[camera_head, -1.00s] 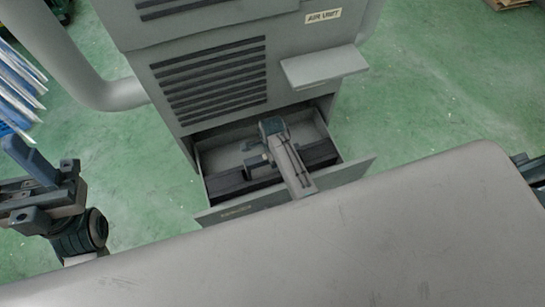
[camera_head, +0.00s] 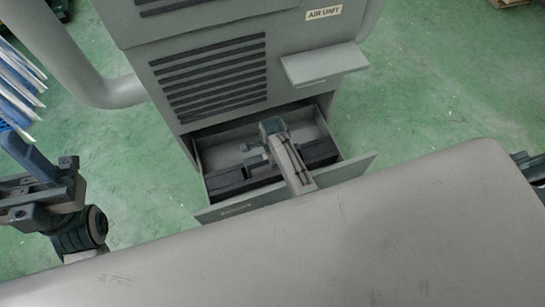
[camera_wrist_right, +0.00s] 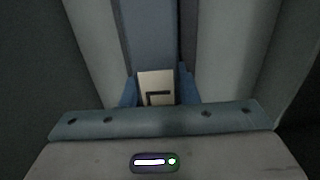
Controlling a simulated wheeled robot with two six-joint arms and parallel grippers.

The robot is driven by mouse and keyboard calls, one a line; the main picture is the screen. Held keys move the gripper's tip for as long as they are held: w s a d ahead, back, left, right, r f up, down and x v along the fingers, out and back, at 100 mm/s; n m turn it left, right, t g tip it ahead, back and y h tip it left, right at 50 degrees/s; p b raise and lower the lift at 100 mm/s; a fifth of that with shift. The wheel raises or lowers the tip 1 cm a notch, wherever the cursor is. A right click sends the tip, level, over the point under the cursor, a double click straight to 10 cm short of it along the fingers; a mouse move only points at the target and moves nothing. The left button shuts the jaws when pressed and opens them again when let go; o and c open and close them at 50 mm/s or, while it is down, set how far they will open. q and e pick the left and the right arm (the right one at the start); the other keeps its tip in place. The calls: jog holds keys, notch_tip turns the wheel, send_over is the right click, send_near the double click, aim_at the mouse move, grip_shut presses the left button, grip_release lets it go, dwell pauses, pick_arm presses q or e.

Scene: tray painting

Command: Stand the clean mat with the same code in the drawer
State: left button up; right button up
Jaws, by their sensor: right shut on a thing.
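The grey drawer (camera_head: 238,211) at the bottom of the cabinet is pulled open. My right gripper (camera_head: 255,155) reaches down into it. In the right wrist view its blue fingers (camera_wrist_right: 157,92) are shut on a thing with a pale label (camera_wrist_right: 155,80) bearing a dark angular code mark. I take this to be the mat; most of it is hidden, and its lower edge cannot be seen. A dark bar-like piece (camera_head: 228,182) spans the drawer; whether it is the mat or a fitting is unclear. My left gripper (camera_head: 28,185) is open and empty at the left.
The cabinet has a louvred vent (camera_head: 212,80), an AIR UNIT sign (camera_head: 323,13) and a small shelf (camera_head: 325,64) above the drawer. A grey table (camera_head: 350,235) fills the front. Several blue-white sheets (camera_head: 18,75) stand at the far left. Green floor surrounds the cabinet.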

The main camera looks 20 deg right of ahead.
jog(key=shift+f, duration=0.15)
jog(key=o, duration=0.9)
